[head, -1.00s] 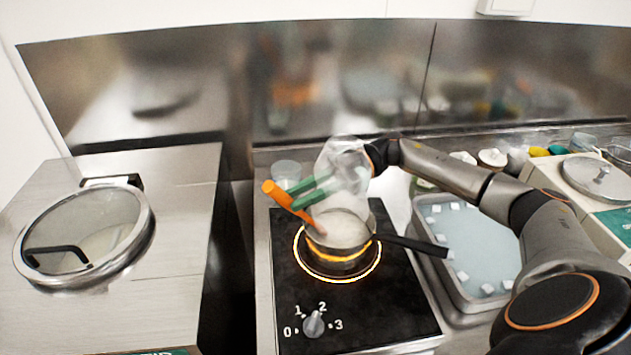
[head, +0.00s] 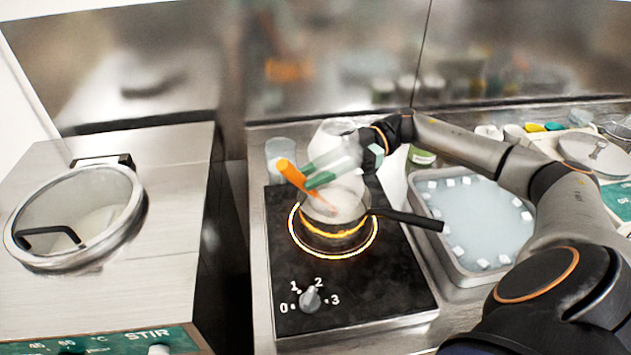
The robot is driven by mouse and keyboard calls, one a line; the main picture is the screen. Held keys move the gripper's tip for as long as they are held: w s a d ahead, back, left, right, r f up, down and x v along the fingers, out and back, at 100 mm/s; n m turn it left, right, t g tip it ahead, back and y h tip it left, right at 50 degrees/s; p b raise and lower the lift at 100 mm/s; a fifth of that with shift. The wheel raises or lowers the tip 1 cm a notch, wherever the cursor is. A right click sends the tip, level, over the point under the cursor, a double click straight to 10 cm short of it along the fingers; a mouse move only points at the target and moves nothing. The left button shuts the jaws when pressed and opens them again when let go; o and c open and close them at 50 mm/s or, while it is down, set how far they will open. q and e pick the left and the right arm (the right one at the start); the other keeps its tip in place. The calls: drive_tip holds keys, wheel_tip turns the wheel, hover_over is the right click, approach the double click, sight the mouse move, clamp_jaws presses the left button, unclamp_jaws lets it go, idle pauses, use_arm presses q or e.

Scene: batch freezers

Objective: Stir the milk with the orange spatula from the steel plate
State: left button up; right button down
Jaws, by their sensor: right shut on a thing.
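The orange spatula (head: 289,173) is tilted in the pot, its handle up and left and its lower end in the white milk (head: 338,207). My right gripper (head: 322,174), with green fingers, reaches in from the right and is shut on the spatula above the pot. The pot (head: 334,229) sits on the black hot plate (head: 378,285), inside a glowing orange ring, with its dark handle (head: 408,219) pointing right. A clear container behind the pot is partly hidden by the gripper. My left gripper is not in view.
A metal tray (head: 461,272) of bluish liquid with white cubes stands right of the hot plate. A batch freezer (head: 175,165) with a round lid (head: 78,213) stands at left. A glass beaker (head: 280,152) stands behind the hot plate. Jars and a scale crowd the back right.

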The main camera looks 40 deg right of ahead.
drive_tip(key=shift+w, duration=0.1)
idle(0.3)
drive_tip(key=shift+a+r+p, duration=0.35)
drive_tip(key=shift+r+p, duration=0.05)
drive_tip(key=shift+r, duration=0.2)
drive_tip(key=shift+a+r+p, duration=0.3)
drive_tip(key=shift+r+p, duration=0.1)
drive_tip(key=shift+r, duration=0.2)
drive_tip(key=shift+a+r, duration=0.7)
drive_tip(key=shift+r, duration=0.35)
drive_tip(key=shift+a+r, duration=0.55)
drive_tip(key=shift+r, duration=0.3)
drive_tip(key=shift+a+r, duration=0.55)
drive_tip(key=shift+r, duration=0.35)
drive_tip(key=shift+r, duration=2.5)
